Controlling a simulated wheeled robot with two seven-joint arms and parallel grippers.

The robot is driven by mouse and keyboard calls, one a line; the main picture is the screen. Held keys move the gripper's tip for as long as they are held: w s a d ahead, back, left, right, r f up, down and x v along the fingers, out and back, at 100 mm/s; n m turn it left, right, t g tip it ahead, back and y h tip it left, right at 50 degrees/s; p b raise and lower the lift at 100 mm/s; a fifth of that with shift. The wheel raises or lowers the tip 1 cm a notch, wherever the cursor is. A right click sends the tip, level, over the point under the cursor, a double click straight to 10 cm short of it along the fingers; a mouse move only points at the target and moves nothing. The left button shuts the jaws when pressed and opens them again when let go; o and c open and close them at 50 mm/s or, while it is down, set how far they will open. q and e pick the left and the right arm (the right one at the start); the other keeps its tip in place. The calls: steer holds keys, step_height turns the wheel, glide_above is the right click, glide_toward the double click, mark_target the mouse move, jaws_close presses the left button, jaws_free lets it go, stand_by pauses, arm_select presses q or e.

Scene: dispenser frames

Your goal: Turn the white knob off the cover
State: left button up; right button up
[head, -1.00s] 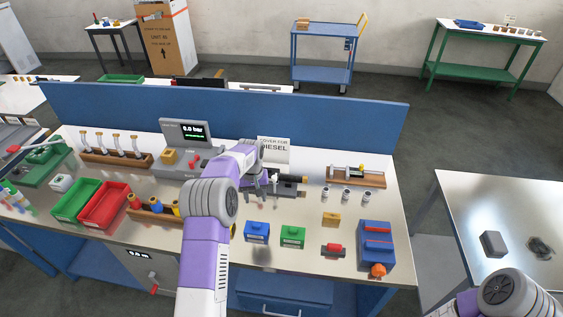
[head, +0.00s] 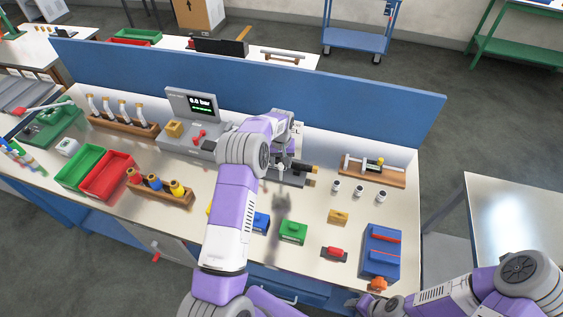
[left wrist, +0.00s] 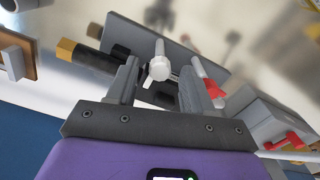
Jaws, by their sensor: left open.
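The white knob (left wrist: 159,68) shows in the left wrist view as a round hub with a stem pointing up the picture. It lies between the two spread fingers of my left gripper (head: 281,170), with gaps on both sides. The knob is in front of a grey plate-like fixture (left wrist: 190,52) with a black cylinder (left wrist: 88,60) ending in brass. I cannot tell which part is the cover. In the head view my left arm and gripper hide much of this fixture (head: 290,181). My right gripper (head: 366,305) is small at the bottom edge, its jaws unclear.
A red lever (left wrist: 207,75) sits close beside one left finger. The grey gauge unit (head: 190,125) stands left of the fixture, and a blue panel (head: 350,105) runs behind. Small white-grey cylinders (head: 358,190), a green block (head: 293,231) and a blue box (head: 381,251) stand to the right.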

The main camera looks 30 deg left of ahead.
arm_select(q)
steer(key=shift+s+f, duration=0.1)
steer(key=shift+f, duration=0.35)
jaws_close()
